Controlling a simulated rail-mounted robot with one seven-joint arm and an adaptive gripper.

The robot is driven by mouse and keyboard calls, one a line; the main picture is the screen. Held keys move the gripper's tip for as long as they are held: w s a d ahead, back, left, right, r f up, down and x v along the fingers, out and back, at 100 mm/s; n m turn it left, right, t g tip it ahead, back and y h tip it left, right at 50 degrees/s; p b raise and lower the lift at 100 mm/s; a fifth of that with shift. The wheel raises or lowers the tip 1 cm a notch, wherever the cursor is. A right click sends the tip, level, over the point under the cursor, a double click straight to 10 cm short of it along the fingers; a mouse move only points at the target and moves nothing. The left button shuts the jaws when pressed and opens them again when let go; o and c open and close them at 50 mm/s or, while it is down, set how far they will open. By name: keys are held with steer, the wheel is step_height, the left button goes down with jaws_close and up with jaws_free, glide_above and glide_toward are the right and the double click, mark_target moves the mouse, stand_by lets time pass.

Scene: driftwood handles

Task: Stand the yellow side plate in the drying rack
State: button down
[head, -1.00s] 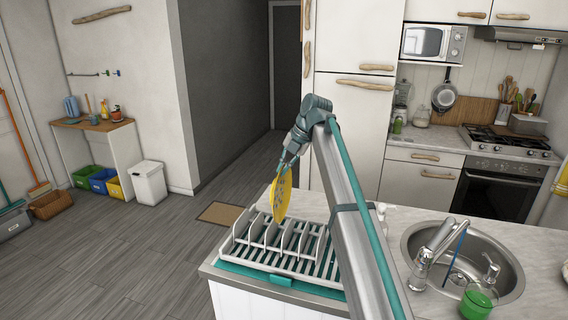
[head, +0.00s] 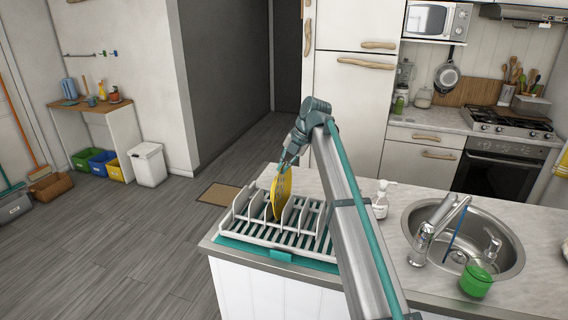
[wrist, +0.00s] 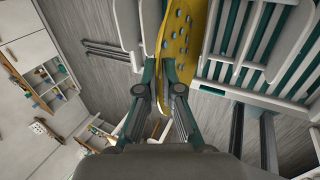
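The yellow side plate (head: 281,192) stands on edge, nearly upright, between the dividers of the drying rack (head: 262,236). In the wrist view the plate (wrist: 178,38) shows blue-grey spots and runs between the rack's pale dividers. My gripper (head: 287,162) is above the rack, shut on the plate's upper rim. The wrist view shows both fingers (wrist: 160,100) close on either side of the rim. The plate's lower edge is down among the dividers; whether it touches the rack's base cannot be told.
The rack sits on a teal tray (head: 275,254) at the counter's left end. A soap bottle (head: 381,198), a sink (head: 420,215) with a tap and a green cup (head: 476,279) lie to the right. My arm crosses over the counter beside the rack.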

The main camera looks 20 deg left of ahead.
steer(key=shift+f, duration=0.4)
steer(key=c, duration=1.2)
jaws_free()
steer(key=shift+c, duration=0.2)
steer(key=v, duration=1.2)
steer(key=shift+a, duration=0.1)
